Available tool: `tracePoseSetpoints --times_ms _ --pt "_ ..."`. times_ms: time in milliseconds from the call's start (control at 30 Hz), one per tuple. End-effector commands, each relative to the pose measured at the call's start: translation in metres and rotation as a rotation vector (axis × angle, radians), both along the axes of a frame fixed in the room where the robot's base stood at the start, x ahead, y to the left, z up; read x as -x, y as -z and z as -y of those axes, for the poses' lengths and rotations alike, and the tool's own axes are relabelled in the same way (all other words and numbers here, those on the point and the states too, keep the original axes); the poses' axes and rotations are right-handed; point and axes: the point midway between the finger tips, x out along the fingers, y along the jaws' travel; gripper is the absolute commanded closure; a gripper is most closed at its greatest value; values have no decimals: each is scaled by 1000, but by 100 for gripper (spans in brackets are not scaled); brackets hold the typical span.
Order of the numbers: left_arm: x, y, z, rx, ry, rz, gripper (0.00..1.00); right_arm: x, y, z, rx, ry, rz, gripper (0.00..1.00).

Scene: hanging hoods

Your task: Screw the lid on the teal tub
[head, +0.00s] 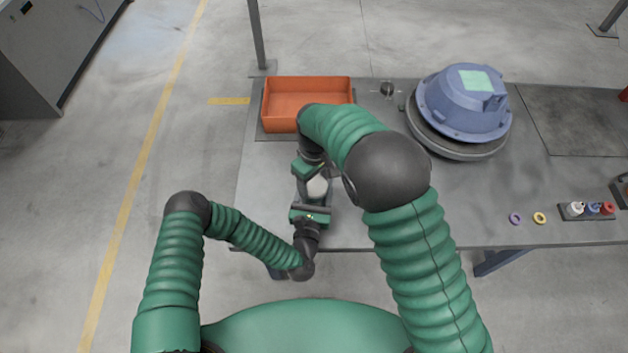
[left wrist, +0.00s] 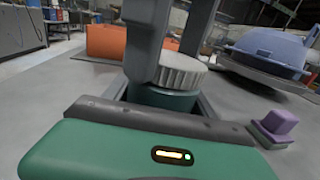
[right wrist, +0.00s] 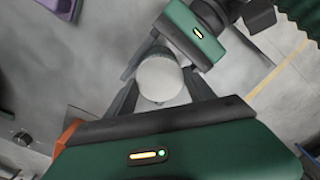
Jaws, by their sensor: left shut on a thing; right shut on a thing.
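The lid is pale and round with a ribbed edge; it sits on top of the teal tub (left wrist: 160,98) in the left wrist view. The lid (right wrist: 160,79) shows from above in the right wrist view, between the fingers of my right gripper (head: 312,172), which is shut on it. My left gripper (head: 312,208) is shut on the tub from the near side. In the head view the lid (head: 318,187) shows between the two grippers, and the tub is mostly hidden. The lid looks level on the tub; whether its threads are engaged cannot be told.
An orange bin (head: 308,126) stands behind the grippers on the grey table (head: 360,225). A blue hood (head: 462,108) rests on a round plate to the right. A purple ring (head: 515,218), a yellow ring (head: 539,218) and a small rack (head: 587,212) lie at the right front.

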Motion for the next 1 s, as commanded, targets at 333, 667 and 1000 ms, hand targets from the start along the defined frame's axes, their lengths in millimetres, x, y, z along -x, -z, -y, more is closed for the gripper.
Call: tracePoseSetpoints --times_ms 333,667,1000 --pt "0 0 0 0 -1 0 100 -1 0 0 0 141 2 29" --pt "0 0 0 0 0 0 100 0 0 0 1 140 1 16" --pt "0 0 0 0 -1 0 100 -1 -33 0 -1 139 3 16"
